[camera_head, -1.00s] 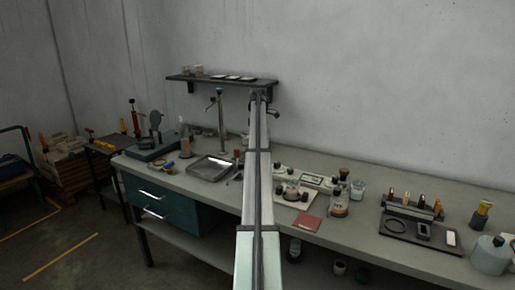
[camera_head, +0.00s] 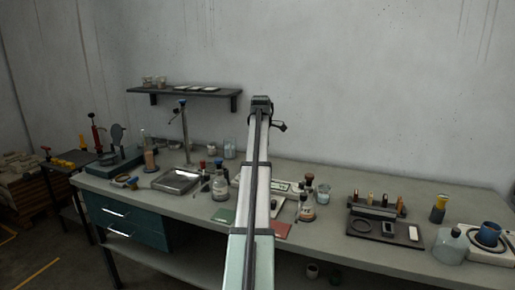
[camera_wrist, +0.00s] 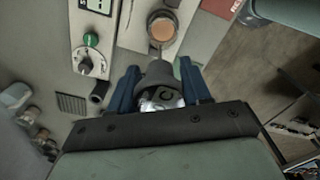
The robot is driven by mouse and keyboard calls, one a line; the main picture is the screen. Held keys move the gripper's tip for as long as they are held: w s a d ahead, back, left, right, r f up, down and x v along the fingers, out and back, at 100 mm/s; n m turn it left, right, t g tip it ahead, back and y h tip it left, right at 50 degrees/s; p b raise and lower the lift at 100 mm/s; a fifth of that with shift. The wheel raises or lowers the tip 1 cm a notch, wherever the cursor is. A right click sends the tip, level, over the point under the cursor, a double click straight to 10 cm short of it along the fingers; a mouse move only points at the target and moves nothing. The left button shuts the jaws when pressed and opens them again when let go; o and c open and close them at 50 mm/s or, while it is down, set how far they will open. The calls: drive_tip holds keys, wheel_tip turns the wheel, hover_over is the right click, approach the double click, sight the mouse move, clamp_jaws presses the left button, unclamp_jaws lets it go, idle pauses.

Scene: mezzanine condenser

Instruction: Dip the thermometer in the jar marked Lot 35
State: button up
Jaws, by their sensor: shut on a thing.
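In the wrist view my gripper (camera_wrist: 160,88) has its blue fingers shut on a dark grey tapered body (camera_wrist: 158,72), taken to be the thermometer; its far end is hard to make out. Beyond it is a round vessel with an amber top (camera_wrist: 162,27) on a pale plate; I cannot tell whether they touch. In the head view my arm hides the gripper and the thermometer. No lot number is readable.
In the wrist view a panel with a green knob (camera_wrist: 91,40) lies left of the gripper. In the head view a metal tray (camera_head: 176,180) is at left, a dark rack (camera_head: 373,208) at right, and a blue cup (camera_head: 489,232) beyond. A shelf (camera_head: 190,92) hangs above.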

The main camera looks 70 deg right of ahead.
drive_tip(key=shift+s+a+f+n, duration=0.15)
drive_tip(key=shift+a+n, duration=0.15)
drive_tip(key=shift+n, duration=0.2)
wheel_tip(320, 180, down, 11)
idle(1.3)
drive_tip(key=shift+f, duration=0.15)
idle(3.1)
drive_tip(key=shift+r, duration=4.9)
